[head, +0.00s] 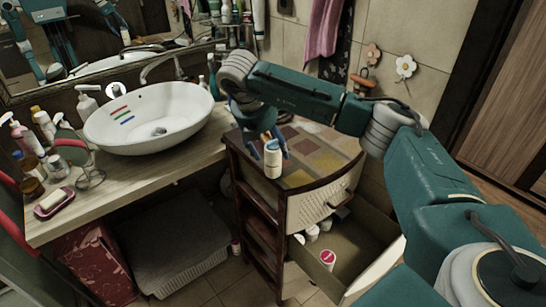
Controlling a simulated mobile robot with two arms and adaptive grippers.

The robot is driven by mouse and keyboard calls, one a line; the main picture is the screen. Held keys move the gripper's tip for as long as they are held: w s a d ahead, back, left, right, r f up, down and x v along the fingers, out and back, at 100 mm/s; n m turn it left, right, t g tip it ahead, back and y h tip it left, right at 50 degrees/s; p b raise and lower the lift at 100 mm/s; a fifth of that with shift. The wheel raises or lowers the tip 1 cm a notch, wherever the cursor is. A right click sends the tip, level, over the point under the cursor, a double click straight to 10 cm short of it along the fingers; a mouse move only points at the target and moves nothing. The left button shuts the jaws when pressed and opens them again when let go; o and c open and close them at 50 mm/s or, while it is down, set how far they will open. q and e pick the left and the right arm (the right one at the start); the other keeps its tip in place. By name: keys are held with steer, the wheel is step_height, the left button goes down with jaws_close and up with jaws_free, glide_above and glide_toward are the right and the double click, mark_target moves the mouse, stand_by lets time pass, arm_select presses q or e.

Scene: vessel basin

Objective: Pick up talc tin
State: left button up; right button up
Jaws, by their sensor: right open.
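A small cream-white cylindrical container with a blue band, likely the talc tin (272,162), stands upright near the front left edge of the small cabinet's patterned top (315,155). My right gripper (275,146) reaches down from behind it. Its jaws are open, with the fingers close behind and beside the tin's upper part. I cannot tell whether they touch it. The label is too small to read. My left gripper is not in view, except that teal arms show in the mirror.
The cabinet's drawer (375,250) is pulled out, with several white containers inside. A white basin (150,117) stands on the wooden counter (160,170) to the left, with many bottles and a pink soap dish (53,203). The cabinet top behind the tin is mostly clear.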

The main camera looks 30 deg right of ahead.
steer(key=x, duration=0.3)
steer(key=shift+w+f+p, duration=0.1)
steer(key=shift+f+p, duration=0.05)
steer(key=shift+p, duration=0.25)
steer(key=shift+c, duration=0.5)
steer(key=c, duration=1.1)
steer(key=shift+c, duration=0.2)
